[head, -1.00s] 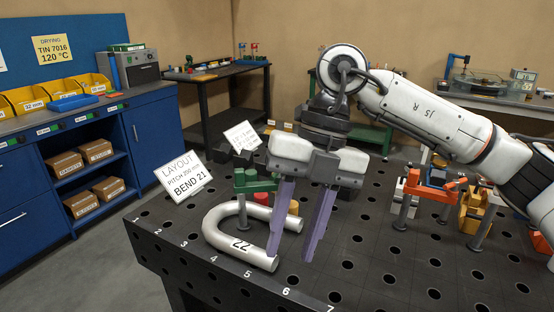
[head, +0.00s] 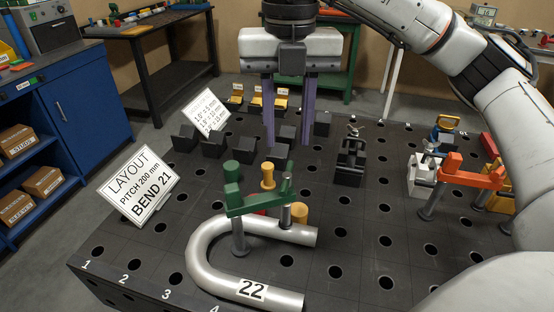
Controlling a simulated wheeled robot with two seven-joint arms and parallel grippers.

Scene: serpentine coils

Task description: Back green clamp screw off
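A green clamp (head: 258,200) stands over the silver U-shaped tube (head: 207,262), which is labelled 22 and lies on the black perforated table. The clamp's grey post stands inside the bend, and its grey screw spindle (head: 287,216) comes down at the tube's back leg; I cannot tell whether it touches. My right gripper (head: 287,142) points down behind the clamp, above or among the black blocks. Its two purple fingers are apart with nothing visible between them, and clear of the clamp. My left gripper is not in view.
Black V-blocks (head: 214,144) stand behind the clamp. A yellow peg (head: 268,176) is close behind it. A layout sign (head: 138,187) stands left. An orange clamp (head: 466,172) stands right. The table's right front is fairly clear, partly covered by my arm.

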